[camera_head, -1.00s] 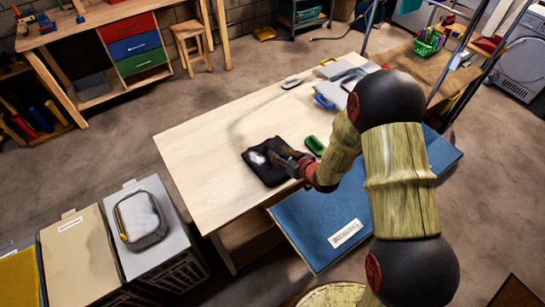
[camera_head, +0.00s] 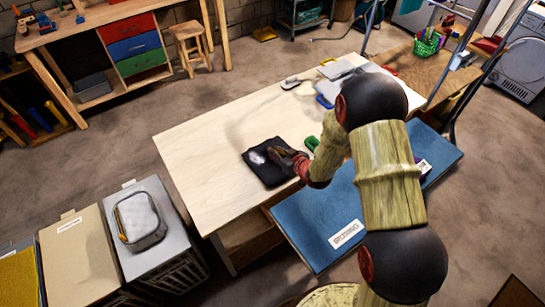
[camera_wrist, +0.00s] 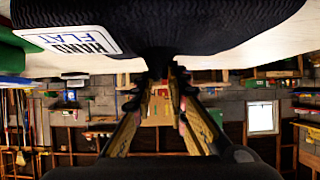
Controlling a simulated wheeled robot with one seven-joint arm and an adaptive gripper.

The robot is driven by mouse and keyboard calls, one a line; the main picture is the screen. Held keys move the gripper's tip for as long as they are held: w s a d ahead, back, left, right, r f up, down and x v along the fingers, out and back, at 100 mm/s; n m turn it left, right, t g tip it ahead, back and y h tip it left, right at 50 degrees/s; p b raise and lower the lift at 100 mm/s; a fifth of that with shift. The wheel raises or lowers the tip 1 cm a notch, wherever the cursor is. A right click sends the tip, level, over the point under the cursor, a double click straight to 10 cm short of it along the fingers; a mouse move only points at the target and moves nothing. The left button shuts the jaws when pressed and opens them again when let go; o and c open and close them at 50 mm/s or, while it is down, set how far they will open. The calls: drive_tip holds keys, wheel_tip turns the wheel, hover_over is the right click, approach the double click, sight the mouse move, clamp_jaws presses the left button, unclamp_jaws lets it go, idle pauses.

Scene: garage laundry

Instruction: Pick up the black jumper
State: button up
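The black jumper (camera_head: 262,172) lies folded and dark on the pale wooden table, with a white label on it. In the wrist view the jumper (camera_wrist: 225,30) fills the top, its label reading roughly "HAND FLAT". My gripper (camera_head: 284,158) is at the jumper's right side, low over the table. In the wrist view my gripper (camera_wrist: 164,75) has its fingertips close together, with a fold of black cloth drawn down between them, so it looks shut on the cloth. The exact contact is dark and partly hidden.
A green item (camera_head: 312,143) lies right beside my gripper. Grey and blue items (camera_head: 327,92) lie at the table's far end. A blue board (camera_head: 318,215) with a white label is along the near right side. Lidded bins (camera_head: 165,235) stand at lower left. The table's left half (camera_head: 205,150) is clear.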

clamp_jaws()
drive_tip(key=shift+r, duration=0.25)
idle(0.7)
